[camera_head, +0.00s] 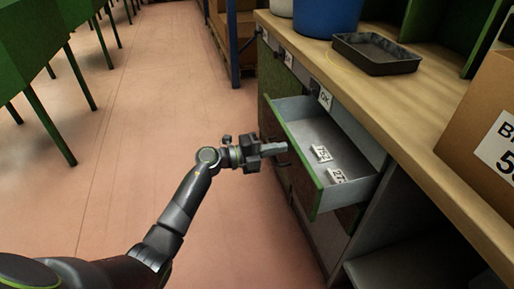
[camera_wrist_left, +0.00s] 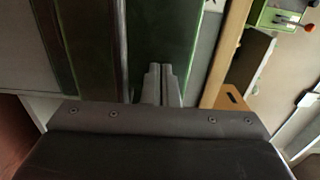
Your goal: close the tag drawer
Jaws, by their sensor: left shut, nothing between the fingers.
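The tag drawer (camera_head: 330,158) is pulled out from the cabinet under the wooden counter. It has a green front (camera_head: 301,160) and a pale grey inside. Two white number tags lie in it, one marked 152 (camera_head: 321,153) and one partly readable (camera_head: 338,176). My left gripper (camera_head: 284,147) is shut and empty, its fingers pointing at the drawer front; I cannot tell whether they touch it. In the left wrist view the shut fingers (camera_wrist_left: 161,84) are in front of a green panel (camera_wrist_left: 160,35). My right gripper is not in view.
The wooden counter (camera_head: 425,125) carries a dark tray (camera_head: 376,53), a blue container (camera_head: 327,17) and a cardboard box (camera_head: 480,125). Another label (camera_head: 325,97) sits above the drawer. Green tables (camera_head: 40,45) stand at the left. The floor between is clear.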

